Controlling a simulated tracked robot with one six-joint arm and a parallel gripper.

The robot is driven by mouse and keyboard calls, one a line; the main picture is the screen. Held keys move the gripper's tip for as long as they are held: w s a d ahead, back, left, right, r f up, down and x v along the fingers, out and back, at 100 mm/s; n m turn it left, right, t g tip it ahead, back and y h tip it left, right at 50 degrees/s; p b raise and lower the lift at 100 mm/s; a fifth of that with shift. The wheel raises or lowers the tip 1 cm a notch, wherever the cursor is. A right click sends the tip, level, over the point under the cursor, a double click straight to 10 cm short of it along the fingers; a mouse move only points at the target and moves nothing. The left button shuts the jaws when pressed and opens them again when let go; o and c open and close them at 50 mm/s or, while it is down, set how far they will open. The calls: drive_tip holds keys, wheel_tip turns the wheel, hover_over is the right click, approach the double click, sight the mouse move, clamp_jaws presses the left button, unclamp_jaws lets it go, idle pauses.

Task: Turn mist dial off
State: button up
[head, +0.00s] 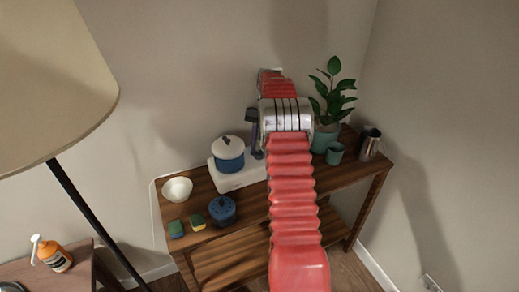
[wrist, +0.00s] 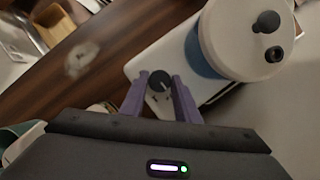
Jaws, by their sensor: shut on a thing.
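The mist dial (wrist: 160,80) is a small dark round knob with a pale pointer line, on the white base (wrist: 143,60) in the wrist view. My gripper (wrist: 158,88) has its two purple fingers on either side of the dial and is shut on it. A blue pot-like tank with a white lid (wrist: 228,35) stands on the base, close to the right finger. In the head view the tank (head: 229,153) and white base (head: 237,181) are on the wooden table, left of my red arm. The dial is hidden there.
On the wooden table (head: 199,214) are a white bowl (head: 177,189), a blue lidded pot (head: 222,209), two sponges, a potted plant (head: 330,105), a teal cup (head: 335,152) and a metal pitcher (head: 369,143). A floor lamp (head: 50,85) stands at left.

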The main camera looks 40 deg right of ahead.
sight(259, 151)
idle(0.3)
drive_tip(key=o, duration=1)
drive_tip(key=shift+o, duration=0.2)
drive_tip(key=shift+r, duration=0.1)
wheel_tip(259, 151, up, 10)
drive_tip(key=shift+w, duration=0.1)
